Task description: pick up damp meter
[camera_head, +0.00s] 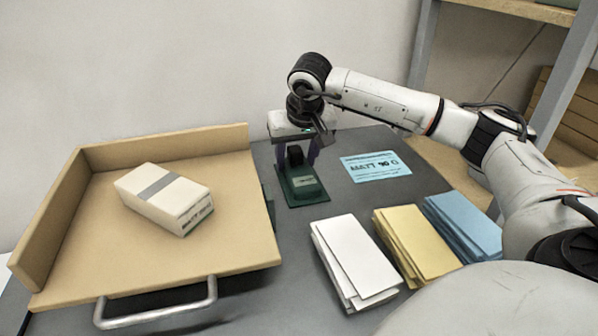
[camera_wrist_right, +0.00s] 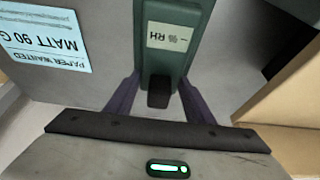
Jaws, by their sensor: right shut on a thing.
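The damp meter (camera_head: 303,188) is a dark green device with a black upright part and a pale display at the back of the dark table. In the right wrist view the damp meter (camera_wrist_right: 170,60) has a label reading "% RH". My right gripper (camera_head: 296,163) comes down over it from above, with purple fingers on either side. In the wrist view the right gripper (camera_wrist_right: 159,88) is shut on the damp meter around its black part. I cannot tell whether the meter's base is still touching the table. My left gripper is not in view.
A wooden tray (camera_head: 232,245) with a metal handle holds a wrapped paper ream (camera_head: 165,195) at left. A blue "MATT 90 G" card (camera_head: 375,167) lies right of the meter. White (camera_head: 352,262), yellow (camera_head: 415,243) and blue (camera_head: 463,225) paper stacks lie in front.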

